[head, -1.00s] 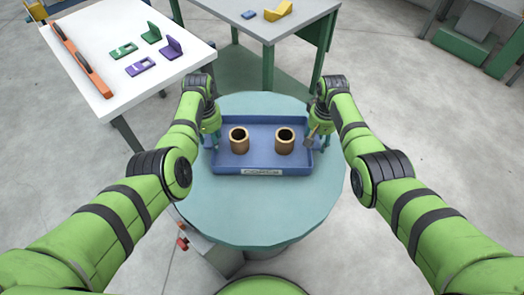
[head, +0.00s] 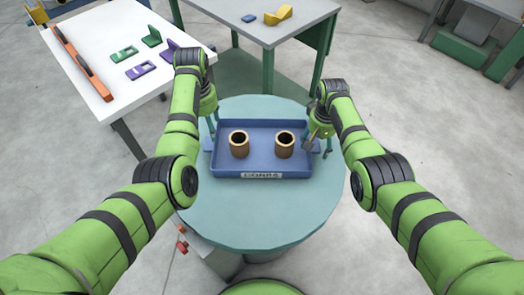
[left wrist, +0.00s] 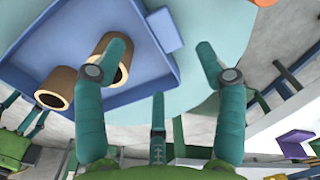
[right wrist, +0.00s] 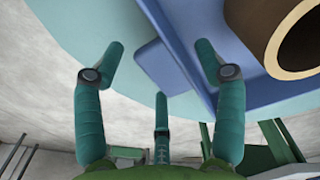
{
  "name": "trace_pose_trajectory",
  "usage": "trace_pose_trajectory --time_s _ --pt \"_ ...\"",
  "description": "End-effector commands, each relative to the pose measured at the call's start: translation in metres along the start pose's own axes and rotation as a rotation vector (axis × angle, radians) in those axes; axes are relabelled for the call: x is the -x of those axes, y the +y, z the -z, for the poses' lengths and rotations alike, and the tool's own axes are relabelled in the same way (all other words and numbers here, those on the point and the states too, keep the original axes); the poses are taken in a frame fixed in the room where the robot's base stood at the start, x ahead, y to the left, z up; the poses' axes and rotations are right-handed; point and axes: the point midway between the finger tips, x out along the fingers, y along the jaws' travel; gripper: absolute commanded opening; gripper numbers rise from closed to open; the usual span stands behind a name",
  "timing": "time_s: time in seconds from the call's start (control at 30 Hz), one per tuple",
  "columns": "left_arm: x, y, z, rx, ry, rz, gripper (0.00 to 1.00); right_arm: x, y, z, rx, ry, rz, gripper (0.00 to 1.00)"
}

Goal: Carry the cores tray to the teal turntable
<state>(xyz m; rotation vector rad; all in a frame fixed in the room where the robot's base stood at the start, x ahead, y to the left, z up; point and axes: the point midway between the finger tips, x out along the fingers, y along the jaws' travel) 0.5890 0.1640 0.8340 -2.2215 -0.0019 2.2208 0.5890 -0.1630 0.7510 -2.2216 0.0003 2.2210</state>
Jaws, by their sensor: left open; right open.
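The blue cores tray (head: 222,170) lies flat on the teal turntable (head: 262,215), with its label toward me. Two brown hollow cores, one on the left (head: 239,145) and one on the right (head: 284,145), stand in it. My left gripper (head: 212,128) is open and empty, above and beside the tray's left end; the left wrist view shows the left tab (left wrist: 163,28) outside its spread fingers (left wrist: 160,55). My right gripper (head: 318,150) is open at the tray's right end. In the right wrist view its fingers (right wrist: 158,52) are spread around the right tab (right wrist: 150,62); contact is unclear.
A white table (head: 95,55) at the upper left holds green and purple brackets and an orange bar (head: 80,62). A grey table (head: 290,22) behind carries a yellow piece (head: 278,15) and a blue piece. The turntable's front is clear.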

Motion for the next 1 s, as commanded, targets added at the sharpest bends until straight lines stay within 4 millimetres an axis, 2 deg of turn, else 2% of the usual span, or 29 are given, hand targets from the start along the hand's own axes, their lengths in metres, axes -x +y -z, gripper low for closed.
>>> trace_pose_trajectory --time_s 0.1,0.2,0.37,0.47,0.57,0.8,1.0 --pt "0.021 0.000 0.001 -0.001 0.004 0.000 0.71 0.000 0.000 0.000 0.000 0.000 0.000 0.71" --pt "0.030 0.000 0.000 -0.001 0.002 0.000 0.71 0.000 0.000 0.000 0.000 0.000 0.000 0.71" --pt "0.037 0.000 0.000 -0.001 0.000 0.000 0.71 0.004 0.000 0.000 0.000 0.001 0.000 0.71" --pt "0.037 0.000 0.000 0.000 0.000 0.001 0.71 0.012 0.000 0.001 0.000 0.003 0.001 0.71" --pt "0.037 0.000 0.000 0.000 0.000 0.001 0.71 0.026 0.000 0.000 0.000 0.004 0.000 0.71" --pt "0.037 0.000 0.000 0.000 0.000 0.001 0.71 0.080 0.000 0.001 0.000 0.005 0.000 0.71" --pt "0.036 0.000 0.000 0.000 0.000 0.001 0.71 0.110 0.000 0.000 0.000 0.002 0.000 0.71"
